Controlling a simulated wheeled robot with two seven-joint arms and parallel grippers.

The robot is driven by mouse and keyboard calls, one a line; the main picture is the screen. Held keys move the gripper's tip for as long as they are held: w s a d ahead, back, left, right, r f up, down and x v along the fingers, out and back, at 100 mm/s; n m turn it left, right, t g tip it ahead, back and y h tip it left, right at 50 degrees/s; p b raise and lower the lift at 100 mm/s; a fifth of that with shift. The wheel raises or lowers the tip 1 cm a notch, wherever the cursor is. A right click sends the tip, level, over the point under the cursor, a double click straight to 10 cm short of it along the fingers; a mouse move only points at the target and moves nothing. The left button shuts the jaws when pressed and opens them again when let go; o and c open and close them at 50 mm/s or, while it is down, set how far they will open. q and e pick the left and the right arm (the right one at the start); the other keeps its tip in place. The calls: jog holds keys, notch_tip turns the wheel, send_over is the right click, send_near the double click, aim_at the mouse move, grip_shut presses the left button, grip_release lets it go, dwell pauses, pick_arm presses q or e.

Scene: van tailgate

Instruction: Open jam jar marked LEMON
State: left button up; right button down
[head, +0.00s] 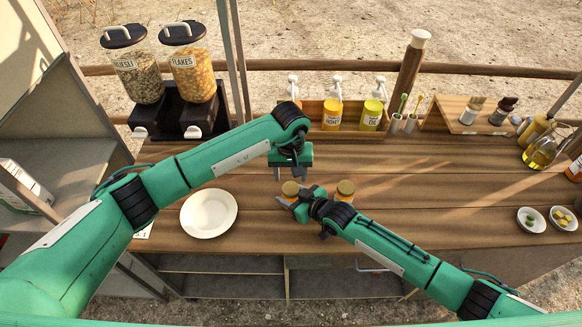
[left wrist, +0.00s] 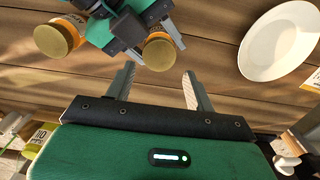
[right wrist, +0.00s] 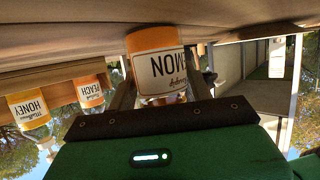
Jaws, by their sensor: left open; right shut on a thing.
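The jam jar marked LEMON (right wrist: 155,65) has a gold lid (left wrist: 158,50) and orange contents. It stands on the wooden counter, left of the other jar in the head view (head: 290,188). My right gripper (right wrist: 157,88) is shut on its body from the side; the fingers partly hide it in the head view. My left gripper (head: 291,174) is open and empty. It points down, a little above and behind the LEMON jar. In the left wrist view the lid shows just beyond its fingertips (left wrist: 159,75). I see no contact.
A white plate (head: 209,213) lies to the left. The pump-bottle rack (head: 313,112) and cereal dispensers (head: 190,80) stand behind. Small bowls (head: 531,220) sit far right.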

aim_at(291, 188)
pick_arm(q)
jog(key=shift+f, duration=2.7)
jog(key=c, duration=0.8)
jog(key=n, duration=0.4)
jog(key=shift+n, duration=0.3)
jog(key=n, duration=0.4)
jog(key=shift+n, duration=0.3)
jog(key=n, duration=0.7)
jog(key=shift+n, duration=0.4)
